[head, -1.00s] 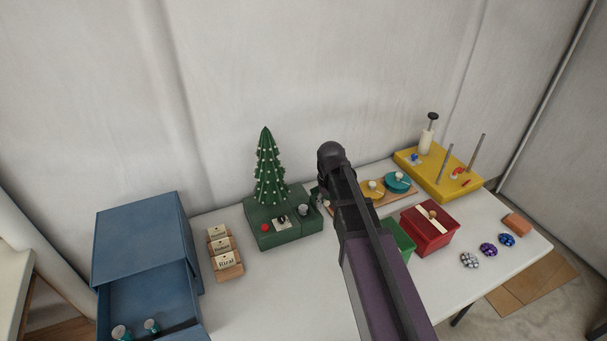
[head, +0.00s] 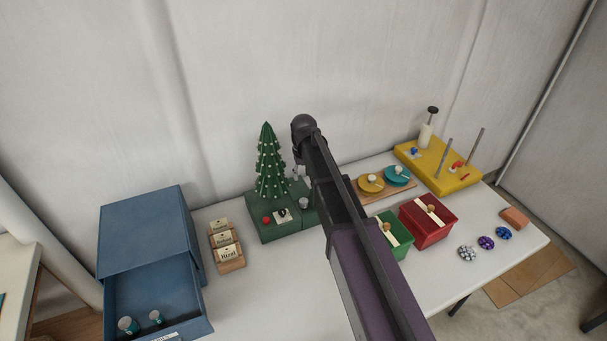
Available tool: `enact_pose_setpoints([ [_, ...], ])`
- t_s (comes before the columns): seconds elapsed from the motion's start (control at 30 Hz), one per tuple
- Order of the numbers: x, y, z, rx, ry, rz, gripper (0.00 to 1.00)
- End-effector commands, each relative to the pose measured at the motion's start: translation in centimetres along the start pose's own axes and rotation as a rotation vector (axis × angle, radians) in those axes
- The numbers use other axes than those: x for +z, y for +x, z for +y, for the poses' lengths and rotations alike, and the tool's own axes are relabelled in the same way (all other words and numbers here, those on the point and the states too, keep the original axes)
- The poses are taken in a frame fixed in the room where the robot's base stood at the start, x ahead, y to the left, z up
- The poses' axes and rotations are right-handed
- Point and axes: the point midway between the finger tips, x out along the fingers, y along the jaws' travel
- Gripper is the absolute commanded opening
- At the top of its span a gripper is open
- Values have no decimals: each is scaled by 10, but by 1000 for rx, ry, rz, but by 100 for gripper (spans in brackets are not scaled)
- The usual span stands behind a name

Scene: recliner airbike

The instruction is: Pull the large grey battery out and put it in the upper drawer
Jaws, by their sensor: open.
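A grey cylinder that looks like the large grey battery (head: 305,204) stands upright at the right end of the green base (head: 283,230) under the Christmas tree. My gripper (head: 298,173) is mostly hidden behind my arm; a small part shows just above and behind the cylinder, apart from it as far as I can tell. It is open. The blue cabinet (head: 146,222) at the left has a drawer (head: 158,290) pulled out towards me. Two small teal cylinders with pale tops (head: 127,325) stand in it. I cannot tell whether this is the upper drawer; its front is cut off.
The tree (head: 270,165) stands beside the cylinder. A wooden card holder (head: 228,262) sits between cabinet and green base. Green (head: 396,238) and red (head: 428,222) boxes are at the right. The white table (head: 262,290) is clear in front.

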Motion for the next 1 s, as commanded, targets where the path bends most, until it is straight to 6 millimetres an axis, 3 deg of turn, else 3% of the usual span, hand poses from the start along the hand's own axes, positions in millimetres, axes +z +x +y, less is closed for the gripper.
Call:
enact_pose_setpoints([
  [1.0, 0, 74, 2, 0, 2, 0, 57],
])
